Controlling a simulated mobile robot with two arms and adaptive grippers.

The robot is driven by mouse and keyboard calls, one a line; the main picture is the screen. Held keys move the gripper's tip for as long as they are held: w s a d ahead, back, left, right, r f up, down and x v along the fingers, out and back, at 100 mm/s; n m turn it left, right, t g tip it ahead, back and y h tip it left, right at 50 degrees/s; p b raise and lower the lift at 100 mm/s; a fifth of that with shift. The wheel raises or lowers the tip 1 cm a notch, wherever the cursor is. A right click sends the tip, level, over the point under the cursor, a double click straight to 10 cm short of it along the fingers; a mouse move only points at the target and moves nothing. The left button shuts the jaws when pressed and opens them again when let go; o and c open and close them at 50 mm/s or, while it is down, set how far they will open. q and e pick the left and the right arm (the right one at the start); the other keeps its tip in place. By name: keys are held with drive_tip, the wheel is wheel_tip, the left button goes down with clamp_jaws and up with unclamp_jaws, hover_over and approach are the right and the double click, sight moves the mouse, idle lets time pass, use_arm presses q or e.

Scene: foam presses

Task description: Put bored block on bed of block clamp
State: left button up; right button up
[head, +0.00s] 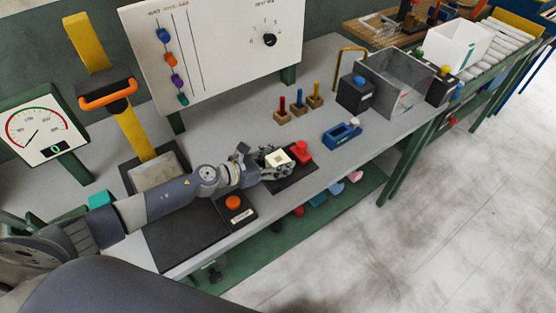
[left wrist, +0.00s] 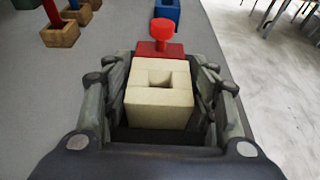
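The bored block (head: 279,160) is cream with a square hole in its top. It sits between the fingers of my left gripper (head: 277,161), over the dark base (head: 297,176) of the block clamp. In the left wrist view the block (left wrist: 161,99) is upright, with a finger against each side of it; my left gripper (left wrist: 162,95) looks shut on it. The clamp's red part with a round knob (left wrist: 162,30) stands just beyond the block; it also shows in the head view (head: 301,151). The block's underside is hidden, so I cannot tell whether it touches the bed. My right gripper is not in view.
A black box with an orange button (head: 233,202) is close to my left arm. A blue device (head: 342,134) and small wooden stands with coloured pegs (head: 299,108) are beyond the clamp. A yellow-levered press (head: 134,131) stands left. The bench's front edge is close by.

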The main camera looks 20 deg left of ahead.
use_arm(q)
drive_tip(key=shift+o, duration=0.5)
drive_tip(key=shift+r, duration=0.15)
drive_tip(key=shift+s+a+r, duration=0.1)
drive_tip(key=shift+a, duration=0.05)
drive_tip(key=b+v, duration=0.1)
drive_tip(key=v, duration=0.4)
drive_tip(key=b+v, duration=0.1)
drive_tip(key=v, duration=0.3)
drive_tip(key=shift+s+a+b, duration=0.25)
drive_tip(key=shift+s+b, duration=0.15)
drive_tip(key=shift+b+v, duration=0.35)
drive_tip(key=shift+v, duration=0.6)
drive_tip(key=shift+w+r, duration=0.1)
drive_tip(key=shift+d, duration=0.1)
